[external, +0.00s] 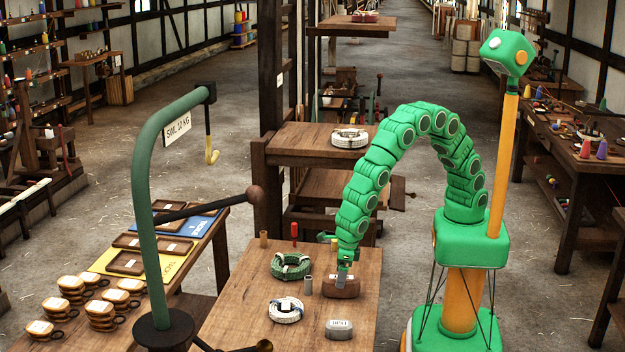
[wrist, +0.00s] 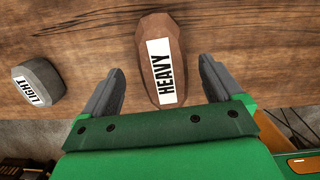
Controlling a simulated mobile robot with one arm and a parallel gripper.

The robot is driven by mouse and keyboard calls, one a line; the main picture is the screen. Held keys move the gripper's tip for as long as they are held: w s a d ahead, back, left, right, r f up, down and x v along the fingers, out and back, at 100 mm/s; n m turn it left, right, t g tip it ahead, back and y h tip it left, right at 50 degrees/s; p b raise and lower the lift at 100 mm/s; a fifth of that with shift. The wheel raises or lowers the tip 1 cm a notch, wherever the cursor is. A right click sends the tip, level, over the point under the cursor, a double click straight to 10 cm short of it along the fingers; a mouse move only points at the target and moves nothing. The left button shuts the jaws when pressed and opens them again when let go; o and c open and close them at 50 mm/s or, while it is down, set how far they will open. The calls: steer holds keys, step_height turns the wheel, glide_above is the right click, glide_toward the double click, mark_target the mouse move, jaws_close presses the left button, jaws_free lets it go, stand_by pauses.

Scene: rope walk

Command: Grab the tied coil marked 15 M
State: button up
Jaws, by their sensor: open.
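My gripper (external: 344,274) points down at the work table. In the wrist view my gripper (wrist: 160,74) is open, its two dark fingers on either side of a brown block marked HEAVY (wrist: 165,65); I cannot tell how far above it they are. A green coil (external: 278,272) lies on the table left of my gripper. A white coil with a pale tag (external: 286,317) lies nearer the table's front. Another white coil (external: 349,144) rests on a wooden stage behind the table. No tag is legible, so I cannot tell which coil is marked 15 M.
A grey block marked LIGHT (wrist: 36,80) lies left of the brown block. Trays and blocks fill the left bench.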

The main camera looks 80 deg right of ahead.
steer(key=shift+w+d+f, duration=0.1)
steer(key=shift+f, duration=1.35)
steer(key=shift+d+f, duration=0.1)
steer(key=shift+f, duration=1.3)
jaws_close()
steer(key=shift+r, duration=0.1)
steer(key=shift+r, duration=0.45)
step_height(320, 180, up, 2)
steer(key=shift+r, duration=0.1)
steer(key=s+d+r, duration=0.9)
steer(key=s, duration=0.1)
steer(key=shift+r, duration=0.4)
